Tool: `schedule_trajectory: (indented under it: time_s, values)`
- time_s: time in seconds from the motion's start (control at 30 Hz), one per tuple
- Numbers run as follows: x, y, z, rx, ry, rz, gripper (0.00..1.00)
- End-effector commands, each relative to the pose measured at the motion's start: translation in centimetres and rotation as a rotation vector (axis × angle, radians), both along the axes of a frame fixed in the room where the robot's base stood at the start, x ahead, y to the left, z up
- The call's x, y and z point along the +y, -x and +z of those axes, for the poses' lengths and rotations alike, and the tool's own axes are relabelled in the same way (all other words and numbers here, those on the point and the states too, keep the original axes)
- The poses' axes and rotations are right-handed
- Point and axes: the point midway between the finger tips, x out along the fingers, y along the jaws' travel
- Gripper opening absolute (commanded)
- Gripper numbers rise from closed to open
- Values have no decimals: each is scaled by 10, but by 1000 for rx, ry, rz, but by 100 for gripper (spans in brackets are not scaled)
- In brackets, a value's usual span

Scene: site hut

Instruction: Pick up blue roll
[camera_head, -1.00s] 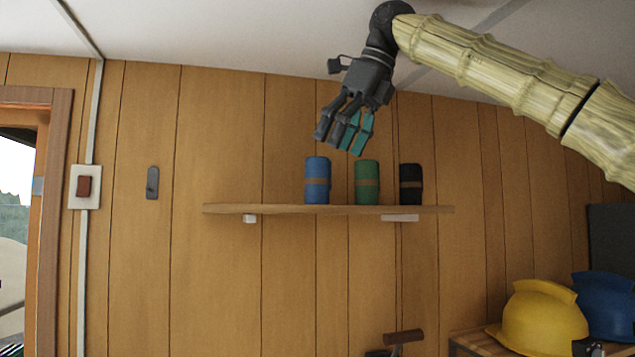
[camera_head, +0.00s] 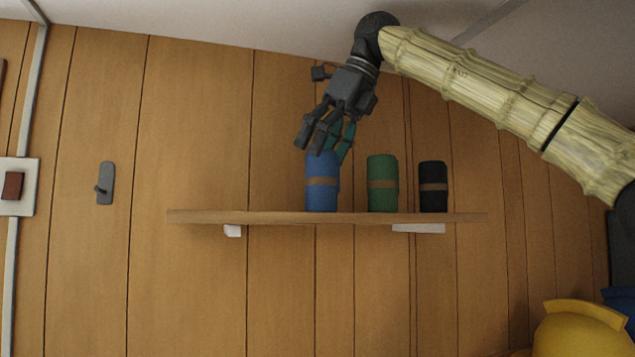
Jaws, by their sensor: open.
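The blue roll (camera_head: 322,196) stands upright on the wall shelf (camera_head: 260,217), with a brown band around its middle. It is the leftmost of the rolls there. My gripper (camera_head: 324,150) is open and points down at the top of the blue roll. Its fingers overlap the roll's upper edge in the picture and hide part of it. I cannot tell whether they touch it.
A green roll (camera_head: 382,196) stands close to the right of the blue one, and a black roll (camera_head: 433,198) stands further right. The left part of the shelf is bare. A yellow helmet (camera_head: 580,332) is at the lower right.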

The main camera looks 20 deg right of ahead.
Motion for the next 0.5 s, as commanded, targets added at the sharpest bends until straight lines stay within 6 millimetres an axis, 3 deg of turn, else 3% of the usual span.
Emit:
schedule_trajectory:
  time_s: [0.5]
  values:
    - [12, -15, -38, 1, 1, 2, 76]
